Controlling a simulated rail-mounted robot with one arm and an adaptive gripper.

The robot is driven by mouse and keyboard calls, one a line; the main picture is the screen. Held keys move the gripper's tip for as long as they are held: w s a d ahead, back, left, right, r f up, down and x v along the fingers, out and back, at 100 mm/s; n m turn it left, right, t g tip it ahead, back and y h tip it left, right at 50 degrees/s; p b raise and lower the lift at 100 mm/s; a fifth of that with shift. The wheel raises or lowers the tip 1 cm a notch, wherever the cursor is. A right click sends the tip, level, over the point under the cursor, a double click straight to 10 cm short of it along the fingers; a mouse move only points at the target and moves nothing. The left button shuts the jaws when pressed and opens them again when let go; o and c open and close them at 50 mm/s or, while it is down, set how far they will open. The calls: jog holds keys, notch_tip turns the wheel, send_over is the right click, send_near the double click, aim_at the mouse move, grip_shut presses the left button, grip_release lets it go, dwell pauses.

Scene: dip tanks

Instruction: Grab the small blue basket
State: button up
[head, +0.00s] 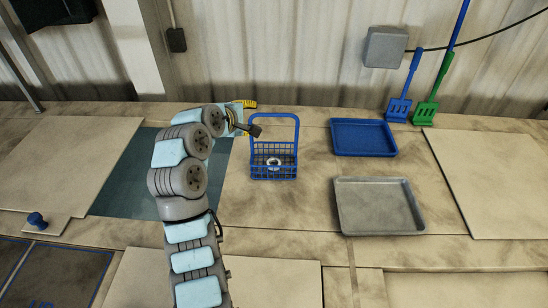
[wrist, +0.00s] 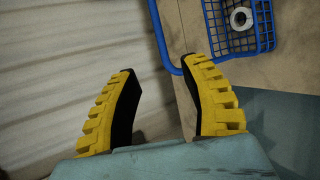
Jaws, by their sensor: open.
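The small blue basket (head: 273,174) stands upright on the counter in the head view, with its tall handle raised above it. A pale ring-shaped part lies inside it. In the wrist view the basket (wrist: 238,25) is at the top right, and its handle bar runs down to beside the right finger. My gripper (wrist: 163,85) is open, with its yellow and black fingers apart and nothing held between them. In the head view my gripper (head: 252,117) is just left of the basket's handle, near its top. Whether a finger touches the handle cannot be told.
A blue tray (head: 363,138) and a grey metal tray (head: 379,206) lie right of the basket. Blue and green spatulas (head: 426,104) lean on the back wall. A dark teal panel (head: 125,178) is to the left, with a blue knob (head: 37,219) beyond it.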

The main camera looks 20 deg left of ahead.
jog(key=p, duration=0.2)
send_near(271, 115)
jog(key=x, duration=0.4)
jog(key=shift+w+a, duration=0.2)
jog(key=shift+w, duration=0.1)
jog(key=shift+w+f, duration=0.35)
jog(key=shift+f, duration=0.1)
jog(key=shift+w+d+f+p, duration=0.15)
jog(key=shift+w+d+p, duration=0.1)
jog(key=shift+w+p, duration=0.25)
jog(key=shift+p+x, duration=0.3)
jog(key=shift+x, duration=1.75)
grip_shut()
